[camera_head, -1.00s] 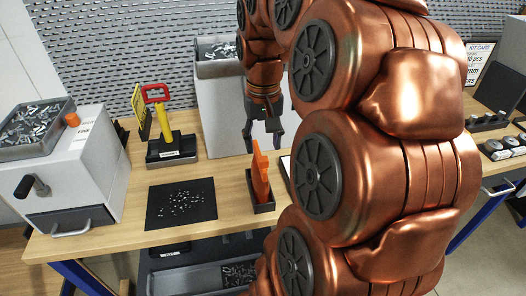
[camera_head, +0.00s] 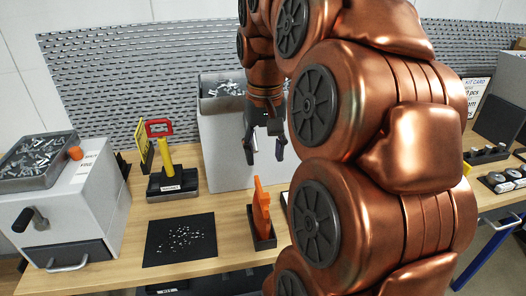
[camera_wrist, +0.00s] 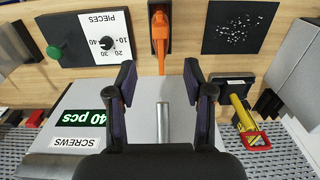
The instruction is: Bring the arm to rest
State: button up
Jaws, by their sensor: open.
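My copper arm fills the centre and right of the head view. My gripper (camera_head: 264,148) hangs in front of the grey box with a screw-filled top tray, above the bench. Its two dark fingers are spread apart with nothing between them. In the wrist view my gripper (camera_wrist: 160,88) is also open and empty, above the grey box marked "SCREWS" (camera_wrist: 140,125). The orange tool (camera_head: 262,205) stands in its black holder, nearer the bench front than the gripper and apart from it. My arm hides part of the bench behind it.
A black mat (camera_head: 180,240) with small pieces lies on the wooden bench. A yellow tool with a red handle (camera_head: 160,128) stands behind it. A grey box with a crank (camera_head: 75,205) is at the left. A perforated panel (camera_head: 110,80) backs the bench.

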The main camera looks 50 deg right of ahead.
dwell(0.3)
jog(key=s+a+f+n+g, duration=0.1)
jog(key=s+a+f+n, duration=0.2)
jog(key=s+a+f, duration=0.2)
jog(key=s+a+f+n, duration=0.4)
jog(key=a+f, duration=0.7)
jog(key=a, duration=0.6)
jog(key=shift+s+f+g, duration=0.35)
jog(key=shift+s+g, duration=0.05)
jog(key=shift+s, duration=0.1)
